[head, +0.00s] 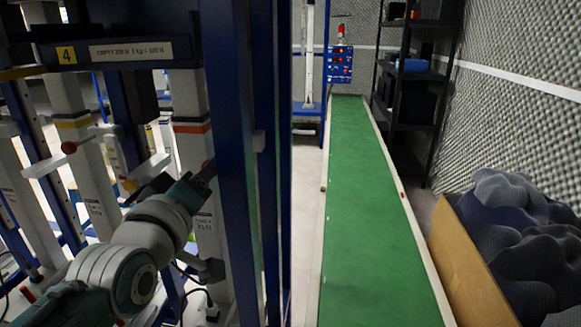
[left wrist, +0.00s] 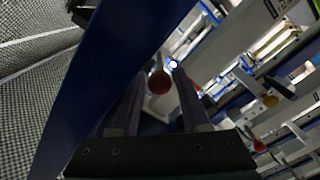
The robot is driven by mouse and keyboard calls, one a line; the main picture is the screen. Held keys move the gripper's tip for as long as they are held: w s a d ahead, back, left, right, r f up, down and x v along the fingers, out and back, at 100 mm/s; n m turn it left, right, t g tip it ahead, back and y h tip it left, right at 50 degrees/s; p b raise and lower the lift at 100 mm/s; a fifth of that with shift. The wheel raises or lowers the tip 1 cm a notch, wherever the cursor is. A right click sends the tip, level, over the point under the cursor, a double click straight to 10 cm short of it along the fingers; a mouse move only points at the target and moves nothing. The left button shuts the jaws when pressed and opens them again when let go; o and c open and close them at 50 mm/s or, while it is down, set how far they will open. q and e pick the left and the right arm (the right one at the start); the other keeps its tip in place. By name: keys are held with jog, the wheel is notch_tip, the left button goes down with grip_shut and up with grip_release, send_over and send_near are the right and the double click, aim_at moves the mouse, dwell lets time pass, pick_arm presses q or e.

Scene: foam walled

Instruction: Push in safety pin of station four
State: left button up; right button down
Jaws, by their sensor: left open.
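In the left wrist view my left gripper (left wrist: 157,72) is open. A red ball knob (left wrist: 159,82), which looks like a pin's head, shows between the fingers; I cannot tell whether they touch it. Its shaft is hidden. Another red knob (head: 69,147) on a rod is at left in the head view. My right gripper is not in view.
A blue upright (head: 232,140) stands right beside my left gripper. White columns and levers crowd the left. A green walkway (head: 372,220) runs clear to the back. A cardboard box (head: 470,265) of dark foam stands at right. A black shelf (head: 412,85) stands at the back.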

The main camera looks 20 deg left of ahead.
pick_arm(q)
jog(key=v, duration=0.9)
jog(key=shift+s+p, duration=0.35)
jog(key=shift+p, duration=0.1)
jog(key=w+m+g+h, duration=0.1)
jog(key=w, duration=0.2)
jog(key=w+a+m+h+p, duration=0.1)
jog(key=w+h, duration=0.1)
jog(key=w, duration=0.1)
jog(key=w+a+m+g+h+p, duration=0.1)
jog(key=w+h, duration=0.1)
jog(key=w, duration=0.1)
jog(key=shift+w+a+g, duration=0.1)
jog(key=shift+w+g, duration=0.2)
grip_shut()
